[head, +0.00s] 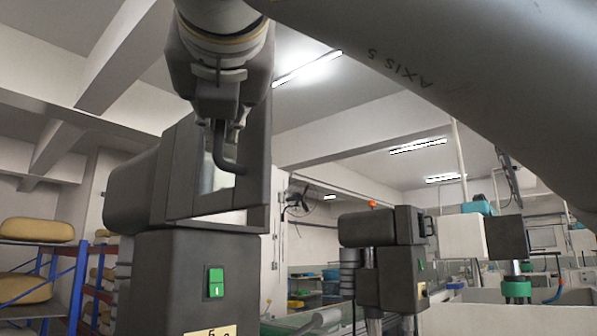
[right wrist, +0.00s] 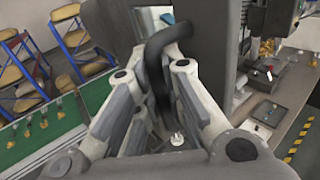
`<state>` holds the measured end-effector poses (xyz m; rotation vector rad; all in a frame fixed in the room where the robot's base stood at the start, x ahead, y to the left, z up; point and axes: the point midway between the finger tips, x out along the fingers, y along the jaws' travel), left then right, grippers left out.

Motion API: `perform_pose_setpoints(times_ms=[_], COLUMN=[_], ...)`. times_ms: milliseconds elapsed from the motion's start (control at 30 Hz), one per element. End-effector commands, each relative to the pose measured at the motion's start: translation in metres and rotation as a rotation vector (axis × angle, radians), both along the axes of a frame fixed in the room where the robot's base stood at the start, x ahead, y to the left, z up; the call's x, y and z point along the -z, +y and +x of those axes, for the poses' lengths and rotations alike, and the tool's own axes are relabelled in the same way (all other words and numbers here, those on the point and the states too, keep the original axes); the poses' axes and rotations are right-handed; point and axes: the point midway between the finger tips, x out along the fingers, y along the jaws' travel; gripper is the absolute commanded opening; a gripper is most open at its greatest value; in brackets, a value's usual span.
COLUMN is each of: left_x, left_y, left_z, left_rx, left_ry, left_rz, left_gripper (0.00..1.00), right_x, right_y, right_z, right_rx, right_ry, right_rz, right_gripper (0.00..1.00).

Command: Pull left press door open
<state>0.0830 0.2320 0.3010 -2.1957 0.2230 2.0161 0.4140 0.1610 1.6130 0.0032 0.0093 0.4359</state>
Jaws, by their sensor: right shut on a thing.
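The left press (head: 175,270) is a dark grey machine at the left of the head view, with a green switch on its front. Its door (head: 257,150) is a dark grey framed panel with a light window, at the upper part of the machine. A curved dark handle (head: 233,165) stands on the door. My right gripper (head: 218,118) comes down from above and is shut on the handle. In the right wrist view the black handle (right wrist: 155,62) passes between the two fingers (right wrist: 160,110). How far the door stands open is hard to tell. My left gripper is not in view.
A second dark press (head: 385,260) with an orange light stands further right. Blue racks with yellow rolls (head: 25,230) are at the far left. In the right wrist view a green conveyor (right wrist: 45,135) lies to the left and a grey worktop (right wrist: 285,95) to the right.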

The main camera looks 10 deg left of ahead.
Motion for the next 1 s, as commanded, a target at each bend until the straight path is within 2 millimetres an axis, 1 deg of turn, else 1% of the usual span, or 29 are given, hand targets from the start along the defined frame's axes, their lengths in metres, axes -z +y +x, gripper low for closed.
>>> perform_pose_setpoints(times_ms=[33, 500, 533, 667, 700, 1000], left_x=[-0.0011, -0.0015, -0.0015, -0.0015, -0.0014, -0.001], left_y=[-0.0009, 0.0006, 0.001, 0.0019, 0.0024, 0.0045], left_z=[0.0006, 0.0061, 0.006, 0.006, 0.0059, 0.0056], left_rx=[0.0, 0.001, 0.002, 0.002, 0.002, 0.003], left_ry=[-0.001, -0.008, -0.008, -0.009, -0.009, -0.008], left_rz=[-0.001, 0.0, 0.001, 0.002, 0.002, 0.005], left_gripper=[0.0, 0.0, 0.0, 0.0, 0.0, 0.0], right_x=[-0.0084, -0.0095, -0.0095, -0.0094, -0.0093, -0.0086], right_y=[-0.0005, -0.001, -0.001, -0.0011, -0.0012, -0.0016], right_z=[-0.0038, -0.0031, -0.0031, -0.0028, -0.0027, -0.0019], right_rx=[-0.007, -0.007, -0.007, -0.007, -0.007, -0.005], right_ry=[-0.022, -0.021, -0.022, -0.021, -0.019, -0.018], right_rz=[0.003, 0.005, 0.006, 0.008, 0.008, 0.009], right_gripper=[0.0, 0.0, 0.13, 0.3, 0.32, 0.32])
